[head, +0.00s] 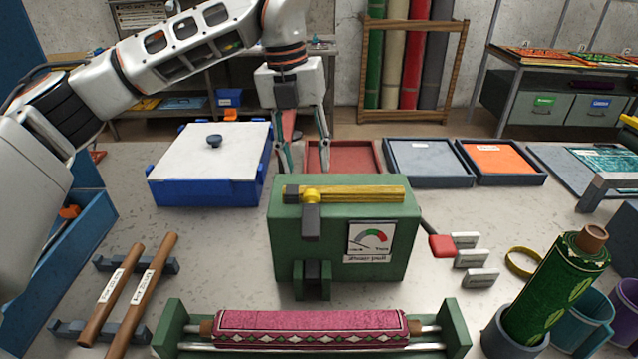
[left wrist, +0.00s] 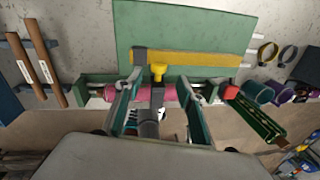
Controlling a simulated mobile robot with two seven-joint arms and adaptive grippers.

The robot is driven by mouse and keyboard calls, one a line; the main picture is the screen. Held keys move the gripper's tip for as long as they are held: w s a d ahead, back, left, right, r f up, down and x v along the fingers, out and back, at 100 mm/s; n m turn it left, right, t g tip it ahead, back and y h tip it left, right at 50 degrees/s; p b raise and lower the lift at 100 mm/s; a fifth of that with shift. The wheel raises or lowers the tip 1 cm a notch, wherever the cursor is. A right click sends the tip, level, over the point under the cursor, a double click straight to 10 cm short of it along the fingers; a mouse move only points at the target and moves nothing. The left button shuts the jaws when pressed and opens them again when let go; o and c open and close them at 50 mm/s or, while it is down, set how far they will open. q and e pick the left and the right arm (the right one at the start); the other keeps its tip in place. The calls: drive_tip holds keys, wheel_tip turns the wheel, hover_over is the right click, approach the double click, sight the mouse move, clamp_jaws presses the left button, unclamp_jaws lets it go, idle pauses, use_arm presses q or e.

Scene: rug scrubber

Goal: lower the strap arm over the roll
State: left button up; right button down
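The roll (head: 310,325) is a pink rug with a patterned edge, lying across the green cradle at the front. Behind it stands the green machine (head: 340,240) with a dial. A yellow bar (head: 370,193), seemingly the strap arm, lies across the machine's top, with a yellow knob and dark grey bracket at its left part. The bar (left wrist: 195,59) and roll (left wrist: 170,92) also show in the left wrist view. My left gripper (head: 306,155) points down, open and empty, appearing beyond the bar. In its wrist view the fingers (left wrist: 170,85) spread either side of the knob. My right gripper is out of view.
A red-tipped lever (head: 441,246) projects from the machine's right side. A blue box with a white lid (head: 212,155) stands at the back left. Wooden rods (head: 140,290) rest at left; a green roll (head: 560,285) leans in a cup at right. Trays (head: 425,165) line the back.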

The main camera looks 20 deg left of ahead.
sight(311, 190)
use_arm(q)
drive_tip(key=shift+d+f+p, duration=0.25)
drive_tip(key=shift+f, duration=1.7)
drive_tip(key=shift+d+f+p, duration=0.2)
drive_tip(key=shift+f+p, duration=0.05)
drive_tip(key=shift+f, duration=1.65)
clamp_jaws()
